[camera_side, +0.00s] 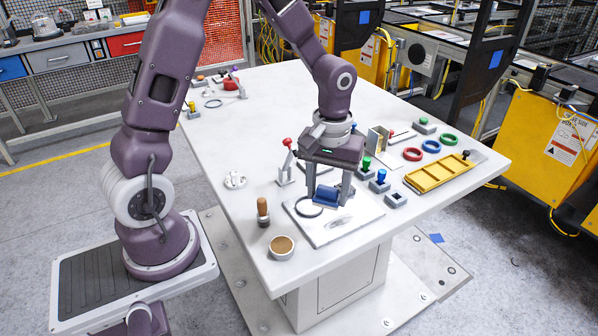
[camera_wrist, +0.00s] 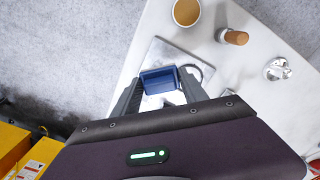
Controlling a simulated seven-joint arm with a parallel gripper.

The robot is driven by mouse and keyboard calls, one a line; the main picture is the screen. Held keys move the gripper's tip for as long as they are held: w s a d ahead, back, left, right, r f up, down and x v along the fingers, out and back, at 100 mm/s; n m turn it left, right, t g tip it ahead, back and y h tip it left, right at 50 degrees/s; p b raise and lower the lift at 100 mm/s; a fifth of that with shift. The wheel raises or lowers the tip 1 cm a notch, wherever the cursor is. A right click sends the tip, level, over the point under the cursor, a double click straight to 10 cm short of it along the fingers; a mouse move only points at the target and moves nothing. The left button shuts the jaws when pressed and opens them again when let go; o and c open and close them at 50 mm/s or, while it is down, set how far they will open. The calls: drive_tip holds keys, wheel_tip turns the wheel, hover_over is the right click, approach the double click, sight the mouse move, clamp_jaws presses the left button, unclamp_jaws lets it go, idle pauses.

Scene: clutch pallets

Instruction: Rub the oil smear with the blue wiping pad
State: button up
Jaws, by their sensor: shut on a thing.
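The blue wiping pad (camera_side: 326,196) is between the two fingers of my gripper (camera_side: 328,191), which is shut on it. In the wrist view the pad (camera_wrist: 162,80) also shows between the fingertips (camera_wrist: 161,92). The pad is over a pale square plate (camera_side: 313,236) near the table's front edge; I cannot tell whether it touches the plate. A faint grey mark, seemingly the oil smear (camera_side: 338,222), shows on the plate just in front of the pad. The smear is not clear in the wrist view.
A dark ring (camera_side: 308,207) lies on the plate beside the pad. A wooden-handled tool (camera_side: 263,211) and a round cup (camera_side: 282,247) stand left. A red-knobbed lever (camera_side: 286,165) stands behind. Blocks with coloured knobs and a yellow tray (camera_side: 440,173) are right. The table's left middle is mostly clear.

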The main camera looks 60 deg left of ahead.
sight(325, 229)
drive_tip(key=shift+f, duration=3.5)
drive_tip(key=shift+w+f, duration=0.65)
drive_tip(key=shift+w, duration=0.3)
drive_tip(key=shift+c, duration=0.6)
drive_tip(key=shift+w, duration=3.05)
drive_tip(key=shift+s, duration=3.95)
drive_tip(key=shift+r, duration=4.2)
drive_tip(key=shift+f, duration=0.3)
